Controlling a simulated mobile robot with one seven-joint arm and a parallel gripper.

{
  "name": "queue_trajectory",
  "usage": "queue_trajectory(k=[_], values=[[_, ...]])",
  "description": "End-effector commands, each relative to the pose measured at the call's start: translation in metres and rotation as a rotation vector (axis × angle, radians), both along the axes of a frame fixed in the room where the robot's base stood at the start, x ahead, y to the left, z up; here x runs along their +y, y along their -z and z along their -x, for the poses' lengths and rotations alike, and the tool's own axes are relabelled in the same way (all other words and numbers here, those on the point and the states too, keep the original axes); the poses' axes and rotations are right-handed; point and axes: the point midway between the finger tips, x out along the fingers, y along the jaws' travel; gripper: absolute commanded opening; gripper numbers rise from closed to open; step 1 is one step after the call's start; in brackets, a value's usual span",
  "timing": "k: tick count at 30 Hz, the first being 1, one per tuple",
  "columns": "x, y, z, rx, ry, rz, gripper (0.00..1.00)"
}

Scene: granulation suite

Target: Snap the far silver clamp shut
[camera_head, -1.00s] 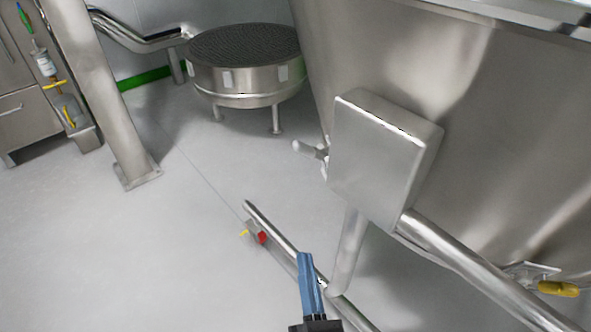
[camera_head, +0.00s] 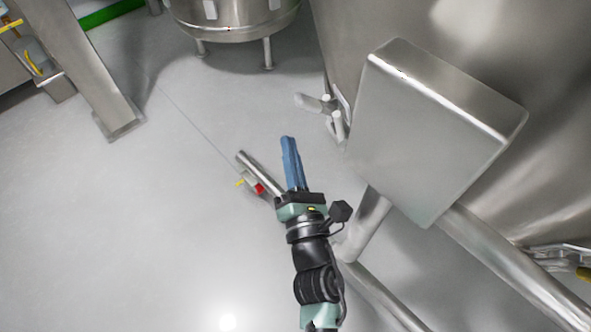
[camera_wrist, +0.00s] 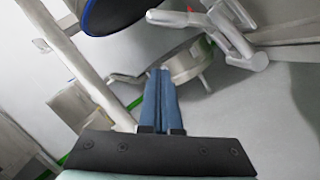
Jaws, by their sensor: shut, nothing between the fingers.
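The far silver clamp (camera_head: 320,104) sits on the side of the large steel vessel (camera_head: 350,35), just left of a square steel box. Its light grey handle sticks out to the left. It also shows in the wrist view, upper right (camera_wrist: 228,35), as grey levers standing out from the vessel side. My gripper (camera_head: 288,140) has blue fingers pressed together with nothing between them. In the head view it appears below and left of the clamp, apart from it. In the wrist view the fingertips (camera_wrist: 163,72) point left of and below the clamp.
The steel box (camera_head: 435,130) juts out right of the clamp. Steel pipes (camera_head: 375,225) run below it. A yellow-handled fitting (camera_head: 583,273) shows at the right edge. A round steel drum (camera_head: 235,18) stands behind on legs. A steel post (camera_head: 85,70) is at left.

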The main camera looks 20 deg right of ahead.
Motion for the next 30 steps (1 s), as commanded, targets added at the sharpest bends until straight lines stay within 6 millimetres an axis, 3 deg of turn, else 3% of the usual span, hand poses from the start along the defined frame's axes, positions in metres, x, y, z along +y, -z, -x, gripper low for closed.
queue_trajectory(k=[4,6,12,30], values=[[-0.005,-0.007,-0.028,-0.003,-0.001,0.002,0.0],[-0.012,-0.021,-0.025,0.0,0.001,0.002,0.0],[-0.025,-0.034,-0.024,-0.001,0.001,0.0,0.0],[-0.03,-0.042,-0.023,-0.002,0.0,-0.031,0.0]])
